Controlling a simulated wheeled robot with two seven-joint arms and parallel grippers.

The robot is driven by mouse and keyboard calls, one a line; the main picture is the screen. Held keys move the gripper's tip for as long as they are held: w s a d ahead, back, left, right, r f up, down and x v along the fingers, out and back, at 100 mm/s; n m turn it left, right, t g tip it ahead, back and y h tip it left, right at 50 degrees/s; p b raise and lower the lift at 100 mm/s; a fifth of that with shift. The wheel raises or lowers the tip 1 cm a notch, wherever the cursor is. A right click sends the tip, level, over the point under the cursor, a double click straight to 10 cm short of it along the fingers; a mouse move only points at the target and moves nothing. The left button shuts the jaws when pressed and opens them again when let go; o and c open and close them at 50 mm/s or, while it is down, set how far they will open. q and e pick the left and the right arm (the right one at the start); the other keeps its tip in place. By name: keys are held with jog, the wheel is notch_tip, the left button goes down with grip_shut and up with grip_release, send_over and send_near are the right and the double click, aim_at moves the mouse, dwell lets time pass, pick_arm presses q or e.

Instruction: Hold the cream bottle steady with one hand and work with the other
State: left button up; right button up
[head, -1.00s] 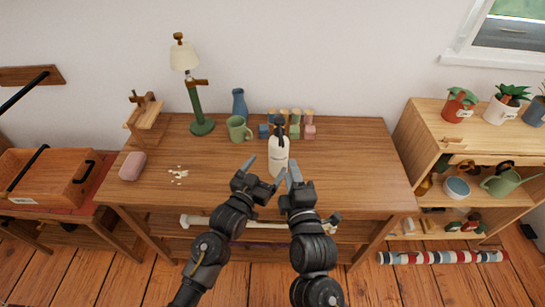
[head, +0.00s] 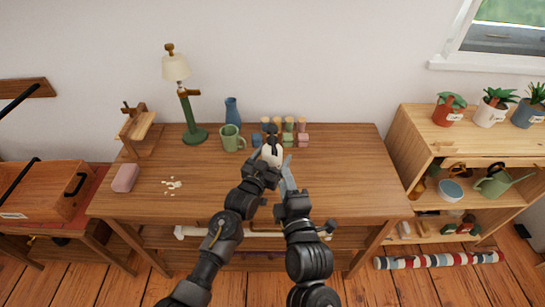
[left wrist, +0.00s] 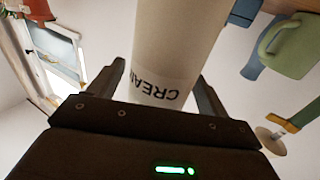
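The cream bottle (head: 272,154), white with a dark pump top, stands upright on the wooden table (head: 340,180). In the left wrist view the bottle (left wrist: 175,50) fills the space between my left gripper's fingers, its "CREAM" label partly hidden. My left gripper (left wrist: 160,80) has one finger on each side of the bottle; a narrow gap seems to show at the left finger, so it looks open around it. In the head view the left gripper hides the bottle's lower part. My right gripper (head: 286,172) is just right of and nearer than the bottle, holding nothing visible; its finger spacing is unclear.
Several small coloured blocks or stamps (head: 302,140) stand behind the bottle. A green mug (head: 231,138), blue vase (head: 232,110) and lamp (head: 190,115) stand to the left. The table's right side is clear.

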aim_at(277, 153)
pick_arm(q)
jog(key=c, duration=0.9)
jog(key=shift+c, duration=0.8)
pick_arm(e)
jog(key=shift+r, duration=0.1)
jog(key=shift+c, duration=0.8)
jog(key=w+m, duration=0.4)
jog(key=m, duration=0.1)
jog(key=w+a+m, duration=0.1)
jog(key=w+m, duration=0.3)
jog(key=m, duration=0.2)
jog(key=w+a+m, duration=0.1)
jog(key=w+m, duration=0.2)
jog(key=m, duration=0.2)
jog(key=shift+w+a+m, duration=0.2)
jog(key=shift+w+m, duration=0.1)
jog(key=shift+w, duration=0.1)
